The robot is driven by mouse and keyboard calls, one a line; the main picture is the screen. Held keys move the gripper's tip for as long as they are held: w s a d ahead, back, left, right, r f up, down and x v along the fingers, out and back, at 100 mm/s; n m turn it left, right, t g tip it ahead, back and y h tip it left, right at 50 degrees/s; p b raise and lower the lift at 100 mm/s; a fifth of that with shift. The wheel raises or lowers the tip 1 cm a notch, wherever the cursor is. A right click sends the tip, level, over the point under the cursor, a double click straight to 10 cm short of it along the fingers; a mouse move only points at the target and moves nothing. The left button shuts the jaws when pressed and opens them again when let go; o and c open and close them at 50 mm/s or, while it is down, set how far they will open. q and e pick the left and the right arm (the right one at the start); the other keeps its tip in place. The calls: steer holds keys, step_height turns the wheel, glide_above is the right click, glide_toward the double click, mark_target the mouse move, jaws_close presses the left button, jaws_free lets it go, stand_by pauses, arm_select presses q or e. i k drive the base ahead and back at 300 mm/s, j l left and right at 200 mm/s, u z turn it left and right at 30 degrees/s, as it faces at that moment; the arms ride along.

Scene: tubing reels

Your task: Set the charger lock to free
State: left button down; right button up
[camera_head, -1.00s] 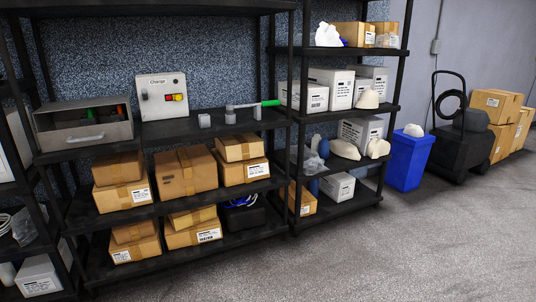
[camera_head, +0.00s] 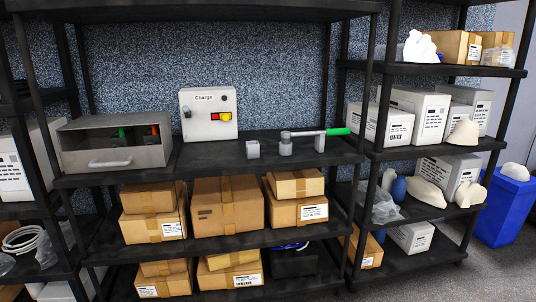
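The charger box (camera_head: 209,114), light grey and labelled "Charge", stands on the upper shelf of the middle rack. Its front has a red and yellow part (camera_head: 221,117) and small dark knobs near its left and right edges. To its right on the same shelf is a lever (camera_head: 303,133) on grey posts, with a green handle (camera_head: 338,131) pointing right. Neither of my grippers is in view.
A grey open-front drawer box (camera_head: 116,142) with a handle stands left of the charger. Cardboard boxes (camera_head: 228,204) fill the shelf below. A right-hand rack holds white boxes (camera_head: 417,114). A blue bin (camera_head: 506,210) stands at the far right.

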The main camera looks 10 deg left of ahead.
mark_target(226, 116)
steer(key=i+j+u, duration=0.1)
steer(key=i+u, duration=0.75)
